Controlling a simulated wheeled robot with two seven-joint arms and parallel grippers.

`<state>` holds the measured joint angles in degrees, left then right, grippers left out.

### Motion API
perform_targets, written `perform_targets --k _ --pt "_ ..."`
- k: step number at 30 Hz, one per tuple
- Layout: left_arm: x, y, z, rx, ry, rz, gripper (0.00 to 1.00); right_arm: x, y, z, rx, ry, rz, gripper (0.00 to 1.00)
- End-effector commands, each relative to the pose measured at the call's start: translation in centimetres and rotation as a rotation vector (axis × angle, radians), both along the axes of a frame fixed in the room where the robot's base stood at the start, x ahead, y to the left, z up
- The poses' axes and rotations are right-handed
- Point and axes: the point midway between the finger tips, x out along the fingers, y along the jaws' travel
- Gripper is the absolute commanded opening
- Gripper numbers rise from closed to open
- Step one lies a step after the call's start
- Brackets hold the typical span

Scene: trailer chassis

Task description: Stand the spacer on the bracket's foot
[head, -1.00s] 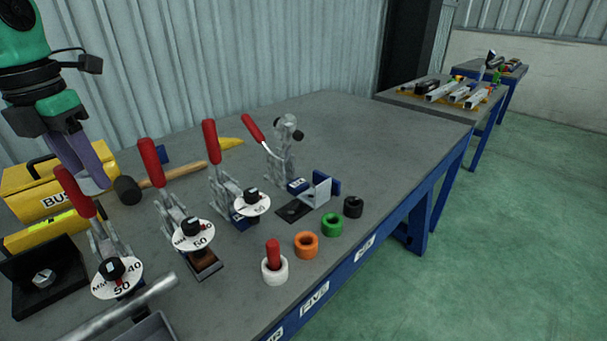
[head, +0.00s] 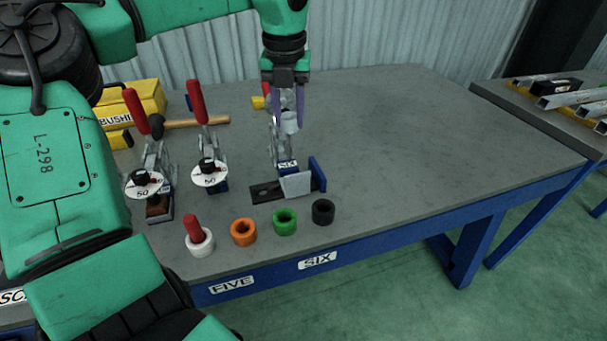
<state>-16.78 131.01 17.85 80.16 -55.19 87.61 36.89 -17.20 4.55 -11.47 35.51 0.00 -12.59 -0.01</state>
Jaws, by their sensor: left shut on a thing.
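My left gripper (head: 287,112) points down above the station marked SIX and is shut on a short light-grey cylinder (head: 291,124), which looks like the spacer. The silver angle bracket (head: 297,184) sits on the bench below and slightly right of it, against a blue block (head: 318,174). A dark flat plate (head: 266,192) lies at the bracket's left. The bracket's foot is hard to make out from here. The spacer appears above and behind the bracket, apart from it. A metal toggle clamp (head: 282,152) stands behind the bracket, partly hidden by my gripper. My right gripper is out of view.
White (head: 201,247), orange (head: 243,232), green (head: 285,222) and black (head: 323,212) rings line the front edge; a red pin stands in the white one. Red-handled clamps (head: 197,102), a mallet (head: 195,122) and a yellow box (head: 135,100) are left. The bench's right side (head: 440,140) is clear.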

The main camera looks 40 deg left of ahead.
Motion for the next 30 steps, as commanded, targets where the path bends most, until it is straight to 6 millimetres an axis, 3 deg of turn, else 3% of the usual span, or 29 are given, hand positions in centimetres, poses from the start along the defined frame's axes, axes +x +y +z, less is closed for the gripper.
perform_targets --k 1,6,18,30 --pt "-0.1 -0.1 -1.9 -0.004 0.003 -0.003 0.0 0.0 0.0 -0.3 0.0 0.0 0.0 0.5" --pt "-0.1 -0.1 -7.4 -0.003 0.004 -0.003 0.0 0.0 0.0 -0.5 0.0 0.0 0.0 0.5" --pt "0.0 -0.1 -14.3 -0.001 0.002 -0.003 0.0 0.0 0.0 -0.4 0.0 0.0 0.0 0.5" --pt "0.1 -0.1 -15.1 0.0 -0.002 -0.002 0.0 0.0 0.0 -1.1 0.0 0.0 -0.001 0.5"
